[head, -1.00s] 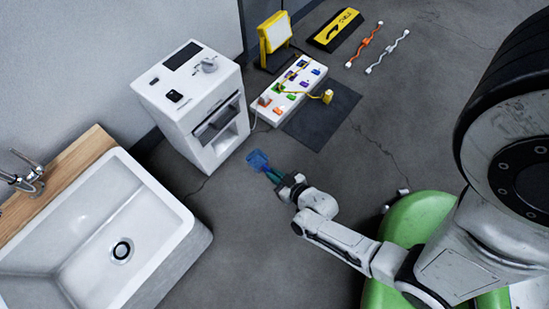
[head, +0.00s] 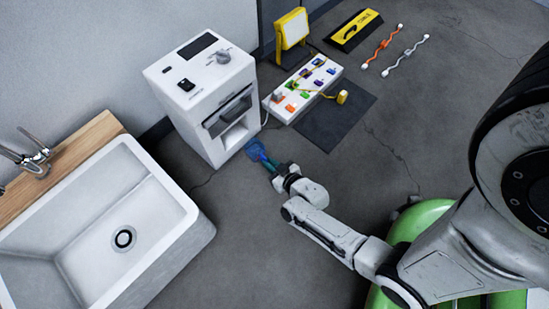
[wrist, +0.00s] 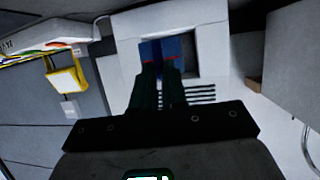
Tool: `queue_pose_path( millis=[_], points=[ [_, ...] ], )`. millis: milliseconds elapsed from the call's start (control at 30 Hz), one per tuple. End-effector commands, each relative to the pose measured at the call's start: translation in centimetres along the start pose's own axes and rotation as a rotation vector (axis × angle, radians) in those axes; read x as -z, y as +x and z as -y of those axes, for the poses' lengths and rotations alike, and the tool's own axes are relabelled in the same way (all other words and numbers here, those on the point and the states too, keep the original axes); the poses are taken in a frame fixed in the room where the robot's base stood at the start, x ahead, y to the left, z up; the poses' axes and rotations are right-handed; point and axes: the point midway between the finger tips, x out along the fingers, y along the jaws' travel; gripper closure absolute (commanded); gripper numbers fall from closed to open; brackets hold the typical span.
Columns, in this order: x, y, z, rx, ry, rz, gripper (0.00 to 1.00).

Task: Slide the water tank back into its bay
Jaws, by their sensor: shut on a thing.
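The blue, see-through water tank (head: 255,150) is held in my gripper (head: 269,163), which is shut on it. In the wrist view the tank (wrist: 161,49) sits between the dark fingers of my gripper (wrist: 161,68), in front of a recessed opening. The white machine (head: 195,88) stands against the wall. Its bay (head: 233,137) is the opening low in its front, and the tank is just right of it in the head view. In the wrist view the bay (wrist: 209,50) shows partly behind the tank. I cannot tell whether the tank touches the machine.
A white sink (head: 85,225) with a wooden back ledge (head: 60,165) stands left of the machine. A power strip (head: 305,88) with coloured plugs, a dark mat (head: 338,122) and a yellow work lamp (head: 291,29) lie to the right. The floor around my arm is clear.

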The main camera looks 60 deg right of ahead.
Motion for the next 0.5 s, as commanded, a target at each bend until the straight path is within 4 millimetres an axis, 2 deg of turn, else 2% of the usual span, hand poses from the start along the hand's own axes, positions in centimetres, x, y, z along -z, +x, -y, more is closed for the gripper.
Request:
queue_pose_path(
  millis=[500],
  points=[
    [0.3, 3.5, 0.4, 0.000, 0.000, -0.003, 1.00]
  ],
)
